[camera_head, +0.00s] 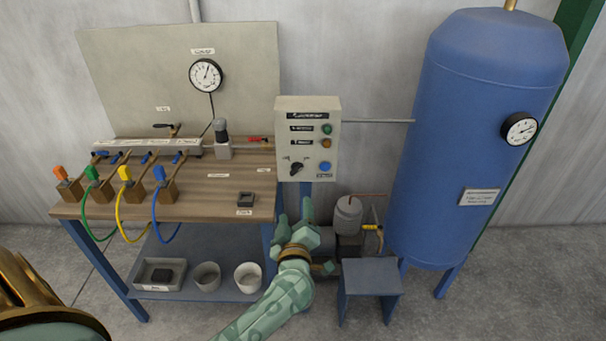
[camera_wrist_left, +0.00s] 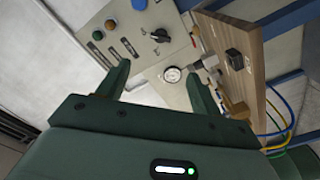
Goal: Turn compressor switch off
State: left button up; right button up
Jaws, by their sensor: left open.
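The black rotary compressor switch (camera_head: 296,168) is on the lower left of a grey control box (camera_head: 309,154). Its knob sits tilted, and the labels around it are too small to read. It also shows in the left wrist view (camera_wrist_left: 159,36), beyond the fingertips. My left gripper (camera_head: 295,211) is just below the box in the head view, fingers pointing up. In the left wrist view its fingers (camera_wrist_left: 157,70) are spread apart with nothing between them, and the switch lies ahead of the gap, apart from both fingers. My right gripper is not in view.
The box also carries a green, an orange and a blue button. A workbench (camera_head: 215,190) with colored hoses and connectors is to the left. A blue tank (camera_head: 470,150) with a gauge (camera_head: 519,129) stands to the right. A small blue stool (camera_head: 370,277) is below.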

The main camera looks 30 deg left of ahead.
aim_at(297, 172)
pick_arm(q)
jog(key=b+x, duration=0.2)
jog(key=x, duration=0.5)
jog(key=b+x, duration=0.1)
jog(key=x, duration=0.6)
jog(key=shift+w+f+b, duration=0.25)
jog(key=shift+w+b, duration=0.1)
jog(key=shift+w, duration=0.05)
jog(key=shift+w+a+r, duration=0.1)
jog(key=shift+w+a, duration=0.15)
jog(key=shift+w, duration=0.05)
jog(key=c, duration=1)
